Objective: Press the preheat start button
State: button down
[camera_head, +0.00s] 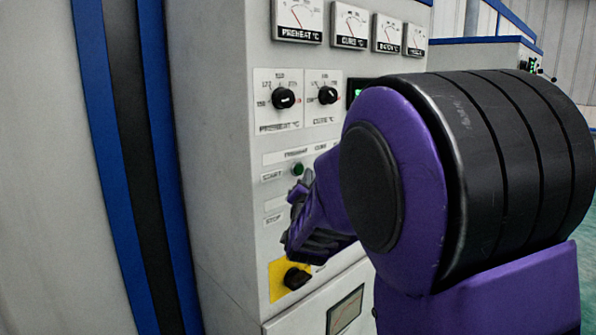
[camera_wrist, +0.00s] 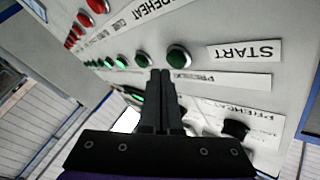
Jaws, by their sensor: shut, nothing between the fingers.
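The preheat start button is a round green button (camera_head: 298,168) beside the START label on the pale grey panel. In the wrist view, which shows the panel upside down, it is the nearest green button (camera_wrist: 178,57), beside the large START lettering. My gripper (camera_wrist: 160,73) is shut and empty. Its dark fingertips appear just beside and slightly below this button in the wrist picture. I cannot tell whether they touch the panel. In the head view my purple hand is close to the panel below the button, and the fingertips are hard to make out.
Black preheat (camera_head: 283,98) and cure (camera_head: 327,95) knobs sit above the button. A black switch on a yellow plate (camera_head: 278,281) is below. More green buttons and red buttons (camera_wrist: 98,5) run along the panel. My arm covers the panel's right part.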

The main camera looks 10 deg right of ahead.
dwell(0.6)
jog(key=shift+w+a+b, duration=0.25)
jog(key=shift+w+b, duration=0.1)
jog(key=shift+b, duration=0.05)
jog(key=shift+w+a, duration=0.3)
jog(key=shift+w, duration=0.05)
dwell(0.6)
dwell(0.4)
jog(key=shift+s+d+b, duration=0.5)
jog(key=shift+s+b, duration=0.2)
jog(key=shift+b, duration=0.1)
